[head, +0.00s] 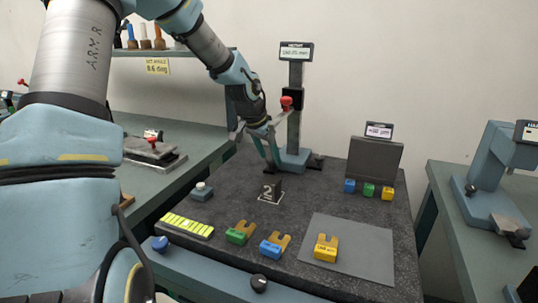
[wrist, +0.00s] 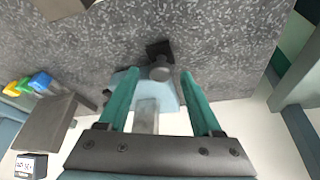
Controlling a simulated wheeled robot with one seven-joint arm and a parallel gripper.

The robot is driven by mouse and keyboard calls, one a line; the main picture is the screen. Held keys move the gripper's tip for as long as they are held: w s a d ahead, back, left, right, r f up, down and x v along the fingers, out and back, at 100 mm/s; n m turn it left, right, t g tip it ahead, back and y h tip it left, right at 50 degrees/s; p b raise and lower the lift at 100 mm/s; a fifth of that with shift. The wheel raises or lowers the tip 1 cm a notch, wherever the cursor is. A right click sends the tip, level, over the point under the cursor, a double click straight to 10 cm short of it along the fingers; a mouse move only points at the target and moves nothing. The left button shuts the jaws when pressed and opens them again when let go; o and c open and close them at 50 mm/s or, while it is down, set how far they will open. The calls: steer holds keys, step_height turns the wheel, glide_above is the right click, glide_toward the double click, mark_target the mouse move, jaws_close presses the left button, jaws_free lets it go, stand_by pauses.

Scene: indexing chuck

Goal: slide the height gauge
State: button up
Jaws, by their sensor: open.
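The height gauge (head: 294,130) stands upright at the back of the dark stone plate. It has a grey column, a light blue base (head: 291,160), a display on top with a height in mm that I cannot read surely, and a red knob (head: 286,103) on its side. My gripper (head: 258,152) is open and empty, low beside the gauge on its left in the head view. In the wrist view my gripper (wrist: 158,75) points down with the gauge's base (wrist: 168,92) below and between its fingers. The red knob does not show there.
Coloured forked pieces (head: 241,232) and a yellow striped strip (head: 187,225) lie in front. A grey mat (head: 350,250) holds one forked piece. A grey box (head: 374,160) with a small display stands at back right, coloured blocks before it.

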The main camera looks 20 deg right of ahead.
steer(key=shift+f, duration=0.25)
jaws_close()
stand_by(0.4)
stand_by(0.9)
